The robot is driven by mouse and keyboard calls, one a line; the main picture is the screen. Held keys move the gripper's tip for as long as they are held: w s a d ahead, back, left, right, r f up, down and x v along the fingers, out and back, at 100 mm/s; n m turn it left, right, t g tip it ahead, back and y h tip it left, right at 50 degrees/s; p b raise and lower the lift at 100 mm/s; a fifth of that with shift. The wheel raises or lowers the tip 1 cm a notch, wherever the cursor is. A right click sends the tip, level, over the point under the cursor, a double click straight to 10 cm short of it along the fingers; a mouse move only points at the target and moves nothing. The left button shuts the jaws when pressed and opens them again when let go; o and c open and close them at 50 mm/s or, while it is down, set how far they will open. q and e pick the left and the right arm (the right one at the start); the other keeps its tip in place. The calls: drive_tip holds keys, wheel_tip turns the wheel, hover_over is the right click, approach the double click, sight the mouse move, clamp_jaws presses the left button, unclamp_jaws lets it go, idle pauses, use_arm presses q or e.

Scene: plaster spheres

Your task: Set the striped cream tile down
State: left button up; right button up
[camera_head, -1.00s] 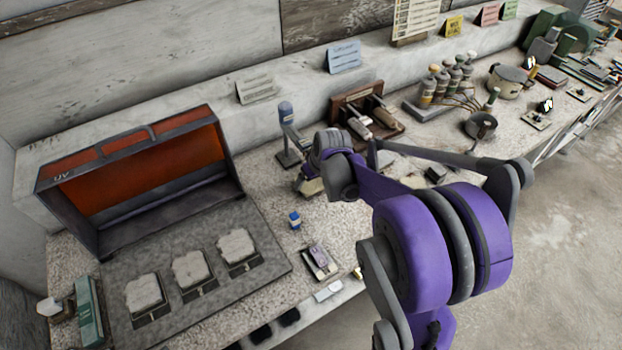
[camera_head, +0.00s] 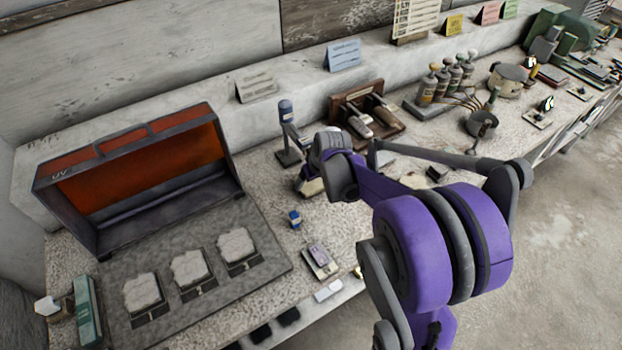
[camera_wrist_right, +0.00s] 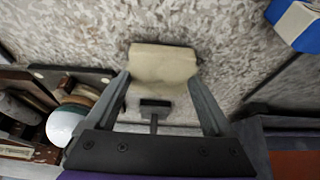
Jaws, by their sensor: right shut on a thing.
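The cream tile (camera_wrist_right: 163,62) is pale and plain in the right wrist view; I cannot make out its stripes. It lies between the fingertips of my right gripper (camera_wrist_right: 160,82), which is shut on it. In the head view a pale edge of the tile (camera_head: 312,187) shows below the purple wrist, over the speckled worktop (camera_head: 262,180). My own arm hides much of it there. I cannot tell whether the tile touches the worktop. My left gripper is not in view.
An orange-lined UV box (camera_head: 140,170) stands left, with several pale slabs on the grey mat (camera_head: 225,278) before it. A wooden rack (camera_head: 366,115) and a grey stand (camera_head: 288,140) are behind. Bare worktop lies between.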

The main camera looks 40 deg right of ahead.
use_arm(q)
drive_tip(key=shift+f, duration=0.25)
use_arm(e)
drive_tip(key=shift+f, duration=0.35)
drive_tip(key=o, duration=1.3)
drive_tip(key=shift+o, duration=0.2)
drive_tip(key=shift+r+p, duration=1)
drive_tip(key=shift+r, duration=1.05)
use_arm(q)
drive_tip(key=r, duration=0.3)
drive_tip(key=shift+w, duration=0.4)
